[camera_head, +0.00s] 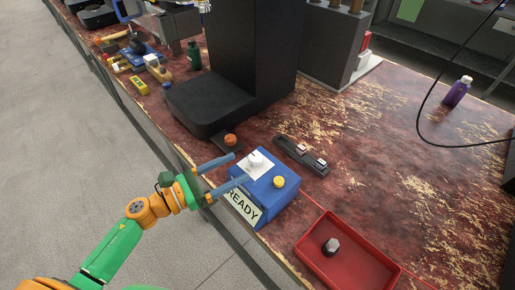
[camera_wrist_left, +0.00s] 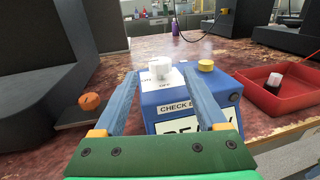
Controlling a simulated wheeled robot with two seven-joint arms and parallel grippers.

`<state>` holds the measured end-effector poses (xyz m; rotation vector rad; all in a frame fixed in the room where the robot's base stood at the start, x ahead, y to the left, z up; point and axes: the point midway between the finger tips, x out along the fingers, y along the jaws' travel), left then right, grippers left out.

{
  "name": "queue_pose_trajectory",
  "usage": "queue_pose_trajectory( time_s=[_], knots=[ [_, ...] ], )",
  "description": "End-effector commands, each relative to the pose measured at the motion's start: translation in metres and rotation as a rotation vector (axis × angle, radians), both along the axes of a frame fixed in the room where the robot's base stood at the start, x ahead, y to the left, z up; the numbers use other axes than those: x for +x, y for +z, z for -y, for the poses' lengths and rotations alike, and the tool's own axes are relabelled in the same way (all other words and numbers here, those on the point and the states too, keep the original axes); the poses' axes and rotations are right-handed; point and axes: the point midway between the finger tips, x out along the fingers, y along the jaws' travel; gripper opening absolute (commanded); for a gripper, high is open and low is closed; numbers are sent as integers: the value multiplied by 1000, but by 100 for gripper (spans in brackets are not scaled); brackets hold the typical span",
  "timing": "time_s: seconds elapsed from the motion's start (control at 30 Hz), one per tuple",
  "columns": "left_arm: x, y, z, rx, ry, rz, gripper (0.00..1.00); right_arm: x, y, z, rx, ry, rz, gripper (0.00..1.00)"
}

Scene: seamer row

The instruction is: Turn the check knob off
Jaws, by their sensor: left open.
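The check knob (camera_head: 255,160) is a white knob on a white plate on top of a blue box (camera_head: 278,203) with a READY sign on its front. In the left wrist view the knob (camera_wrist_left: 160,68) stands upright, with ON and OFF lettering on the plate below and left of it; its exact setting is hard to tell. My left gripper (camera_head: 241,167) is open, its two blue fingers reaching toward the box. In the left wrist view the knob shows between the fingertips (camera_wrist_left: 160,74), seemingly just beyond them. My right gripper is not in view.
A yellow button (camera_head: 279,182) sits beside the knob on the box. An orange knob (camera_head: 230,140) is on a dark pad to the left. A tall black machine (camera_head: 250,60) stands behind. A red tray (camera_head: 350,254) holding a dark piece is at the right. A two-switch strip (camera_head: 301,154) lies behind the box.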

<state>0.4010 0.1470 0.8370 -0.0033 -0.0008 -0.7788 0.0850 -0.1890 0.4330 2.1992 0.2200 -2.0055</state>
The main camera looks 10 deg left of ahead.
Motion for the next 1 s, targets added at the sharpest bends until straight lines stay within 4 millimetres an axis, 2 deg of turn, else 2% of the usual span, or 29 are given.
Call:
queue_pose_trajectory(
  time_s=[0.33, 0.67, 0.93, 1.0],
  knots=[
    [43, 3, 43, 1, -3, 4, 74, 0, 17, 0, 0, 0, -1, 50],
    [49, 0, 50, 4, -3, 2, 74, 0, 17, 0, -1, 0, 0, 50],
    [49, 0, 49, 4, -3, 2, 1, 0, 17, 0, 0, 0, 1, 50],
    [49, 0, 49, 4, -3, 2, 0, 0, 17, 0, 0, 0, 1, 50]
  ],
)
